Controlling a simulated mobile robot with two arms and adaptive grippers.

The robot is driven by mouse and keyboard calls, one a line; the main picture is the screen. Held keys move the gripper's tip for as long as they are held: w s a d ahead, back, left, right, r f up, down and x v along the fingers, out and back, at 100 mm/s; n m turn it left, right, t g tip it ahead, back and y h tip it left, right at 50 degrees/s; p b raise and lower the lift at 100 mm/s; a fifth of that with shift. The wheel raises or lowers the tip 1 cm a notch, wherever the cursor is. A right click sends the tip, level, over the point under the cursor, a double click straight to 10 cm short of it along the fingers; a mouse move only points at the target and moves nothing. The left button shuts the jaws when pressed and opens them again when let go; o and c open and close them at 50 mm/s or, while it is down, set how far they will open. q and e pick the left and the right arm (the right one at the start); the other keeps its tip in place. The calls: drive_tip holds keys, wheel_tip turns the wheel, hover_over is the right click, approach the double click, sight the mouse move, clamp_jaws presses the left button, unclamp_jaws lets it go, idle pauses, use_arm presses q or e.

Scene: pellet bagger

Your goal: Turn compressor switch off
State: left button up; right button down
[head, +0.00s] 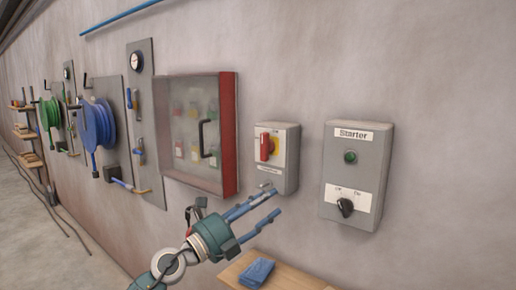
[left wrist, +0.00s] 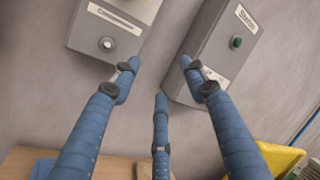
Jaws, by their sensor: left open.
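The compressor switch (head: 265,147) is a red handle on a yellow plate on a grey wall box (head: 287,150); the handle stands upright. In the left wrist view the lower part of this box (left wrist: 101,44), with a label and a round pale fitting, is at the top left. The red handle is out of that view. My left gripper (head: 274,200) is open and empty, its blue fingers just below the box in the head view. In the left wrist view its fingers (left wrist: 158,72) are spread, pointing between the two boxes. My right gripper is not in view.
A grey Starter box (head: 358,160) with a green light and black knob is to the right. A red-framed clear cabinet (head: 228,135) is to the left. Below is a wooden top (head: 290,278) with a blue cloth (head: 257,272). A yellow object (left wrist: 280,158) shows at lower right.

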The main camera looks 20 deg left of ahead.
use_arm(q)
wheel_tip(320, 180, up, 6)
drive_tip(key=s+f+m+g, duration=0.1)
drive_tip(key=m+g, duration=0.1)
drive_tip(key=m, duration=0.4)
drive_tip(key=m+t+y+b, duration=0.1)
drive_tip(key=m+y, duration=0.2)
drive_tip(key=y, duration=0.2)
approach(261, 139)
drive_tip(key=shift+t+y, duration=0.3)
drive_tip(key=p+x, duration=0.2)
drive_tip(key=x, duration=0.1)
drive_tip(key=p+x, duration=0.2)
drive_tip(key=x, duration=0.2)
drive_tip(key=shift+w+d+f, duration=0.2)
drive_tip(key=shift+w+f, duration=0.05)
drive_tip(key=shift+w+d+f, duration=0.1)
drive_tip(key=shift+w+d, duration=0.05)
drive_tip(key=shift+w, duration=0.3)
clamp_jaws()
